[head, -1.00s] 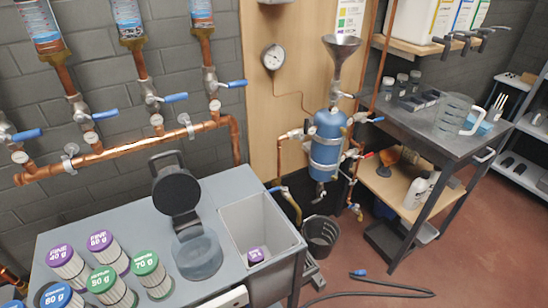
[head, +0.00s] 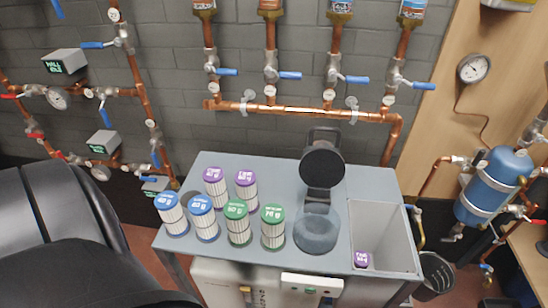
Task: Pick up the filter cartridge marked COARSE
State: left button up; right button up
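Several white pleated filter cartridges with coloured caps stand upright at the left of the grey bench. Two have blue caps: the left blue cartridge (head: 173,215) and the right blue cartridge (head: 204,219). Two have green caps: the left green cartridge (head: 238,223) and the right green cartridge (head: 272,227). Two purple-capped cartridges stand behind: the left purple cartridge (head: 216,187) and the right purple cartridge (head: 246,191). The cap print is too small to read surely, so I cannot confirm which is marked COARSE. Neither gripper shows.
A round housing (head: 317,232) with its black lid (head: 322,164) raised stands right of the cartridges. An open grey basin (head: 383,221) holds a small purple-topped item (head: 362,260). Copper pipes (head: 300,109) with blue-handled valves run along the wall behind the bench (head: 345,205).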

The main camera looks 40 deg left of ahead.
aim_at(167, 203)
jog(key=u, duration=2.3)
